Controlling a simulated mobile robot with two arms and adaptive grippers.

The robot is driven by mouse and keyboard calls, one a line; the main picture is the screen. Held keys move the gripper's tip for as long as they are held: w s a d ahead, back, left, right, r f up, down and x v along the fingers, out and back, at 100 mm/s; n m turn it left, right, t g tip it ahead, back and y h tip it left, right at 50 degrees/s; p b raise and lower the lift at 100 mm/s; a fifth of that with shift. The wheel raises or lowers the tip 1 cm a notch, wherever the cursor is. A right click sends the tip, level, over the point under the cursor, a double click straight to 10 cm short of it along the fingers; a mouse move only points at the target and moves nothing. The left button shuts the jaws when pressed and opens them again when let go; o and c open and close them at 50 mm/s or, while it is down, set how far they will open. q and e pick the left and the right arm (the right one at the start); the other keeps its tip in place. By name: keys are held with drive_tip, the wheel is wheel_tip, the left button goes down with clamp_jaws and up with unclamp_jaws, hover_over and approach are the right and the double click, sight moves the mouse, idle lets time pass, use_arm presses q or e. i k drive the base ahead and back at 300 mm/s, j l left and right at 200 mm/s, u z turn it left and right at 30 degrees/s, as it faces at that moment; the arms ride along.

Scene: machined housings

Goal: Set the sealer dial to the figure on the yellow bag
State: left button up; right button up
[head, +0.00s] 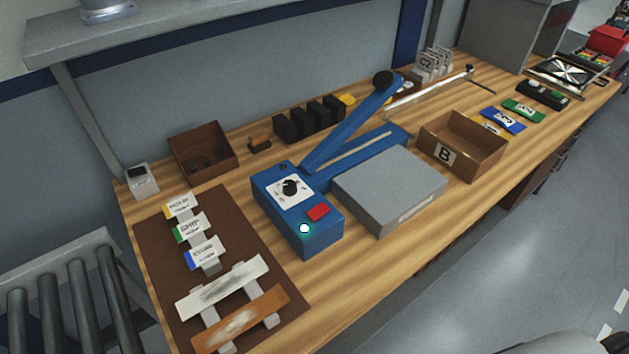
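The blue sealer (322,245) stands mid-bench with its long lever arm raised. Its black dial (290,187) sits on a white plate with small figures; the dial's setting is too small to read. A red button (318,212) and a lit pale-cyan lamp (304,229) are on the same face. I cannot pick out a yellow bag for certain. A yellow piece (492,128) shows partly behind box B, beside flat blue (503,120) and green (523,110) pieces with white labels; its figure is not readable. Neither gripper is in view.
A brown mat (160,250) at left holds yellow-, green- and blue-edged label cards and two strips. A grey block (390,185) and brown box B (463,145) stand right of the sealer. A dark brown bin (203,150) and several black blocks stand behind.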

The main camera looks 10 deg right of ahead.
sight(289, 187)
drive_tip(key=l+z, duration=0.4)
drive_tip(key=i+l+z, duration=0.15)
drive_tip(key=l+z, duration=0.15)
drive_tip(key=z, duration=0.15)
drive_tip(key=i+l+z, duration=0.15)
drive_tip(key=l+z, duration=0.25)
drive_tip(key=u, duration=1.2)
drive_tip(key=i+j, duration=0.05)
